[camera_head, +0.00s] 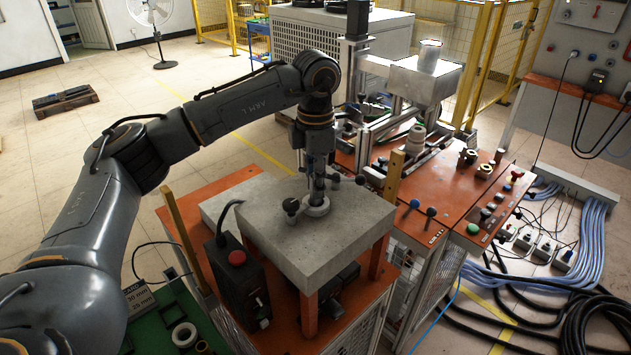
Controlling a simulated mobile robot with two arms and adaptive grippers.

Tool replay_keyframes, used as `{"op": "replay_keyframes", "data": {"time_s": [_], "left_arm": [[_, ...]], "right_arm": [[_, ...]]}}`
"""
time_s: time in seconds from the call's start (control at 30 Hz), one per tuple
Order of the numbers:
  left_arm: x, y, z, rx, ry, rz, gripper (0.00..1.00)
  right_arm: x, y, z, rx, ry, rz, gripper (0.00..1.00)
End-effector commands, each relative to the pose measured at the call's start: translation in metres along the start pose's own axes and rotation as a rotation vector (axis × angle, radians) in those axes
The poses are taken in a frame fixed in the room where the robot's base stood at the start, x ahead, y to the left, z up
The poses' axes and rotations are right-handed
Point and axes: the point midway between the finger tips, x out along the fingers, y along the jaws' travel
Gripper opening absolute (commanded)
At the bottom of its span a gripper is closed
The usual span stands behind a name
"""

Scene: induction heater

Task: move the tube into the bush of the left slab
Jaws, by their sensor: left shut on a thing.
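The grey slab (340,235) stands on orange legs in the middle of the head view. A pale round bush (318,207) sits on its top. My left gripper (316,180) points straight down just above the bush, shut on a slim upright metallic piece that looks like the tube (312,184). The tube's lower end is at the bush; I cannot tell whether it is inside or just over it. The wrist hides much of the fingers and the tube. My right gripper is not in view.
The orange bench (450,190) with posts and knobs is close on the right. Cables lie on the floor at right.

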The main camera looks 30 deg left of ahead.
Motion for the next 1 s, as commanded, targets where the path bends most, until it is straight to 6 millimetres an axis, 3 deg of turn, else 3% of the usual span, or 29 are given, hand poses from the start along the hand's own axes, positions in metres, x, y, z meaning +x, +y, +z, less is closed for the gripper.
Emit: {"op": "replay_keyframes", "data": {"time_s": [1.0], "left_arm": [[-0.053,0.000,0.000,0.000,-0.001,0.001,0.00]], "right_arm": [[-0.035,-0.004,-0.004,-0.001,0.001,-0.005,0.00]]}}
